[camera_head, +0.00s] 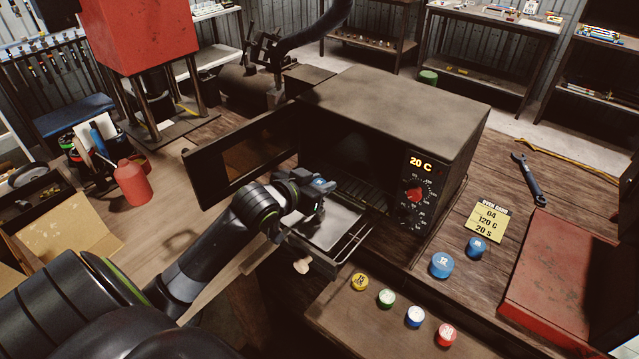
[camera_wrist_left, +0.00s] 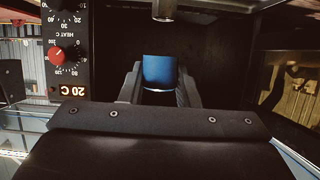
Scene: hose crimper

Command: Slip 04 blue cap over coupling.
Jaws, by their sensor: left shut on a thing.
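My left gripper (camera_head: 318,188) is in front of the open oven (camera_head: 395,110), over a pulled-out tray (camera_head: 338,232). In the left wrist view the gripper (camera_wrist_left: 164,88) is shut on a plain blue cap (camera_wrist_left: 162,71), which sits between its two fingers. A metal cylinder, perhaps the coupling (camera_wrist_left: 164,10), shows at the top of that view, apart from the cap. The cap's number is not visible. My right gripper is not in view.
The oven door (camera_head: 240,150) stands open at left. A card (camera_head: 486,221) reads 04, 120 C, 20 S; the display (camera_head: 421,162) reads 20 C. Two blue caps (camera_head: 441,265) (camera_head: 476,247) stand at right.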

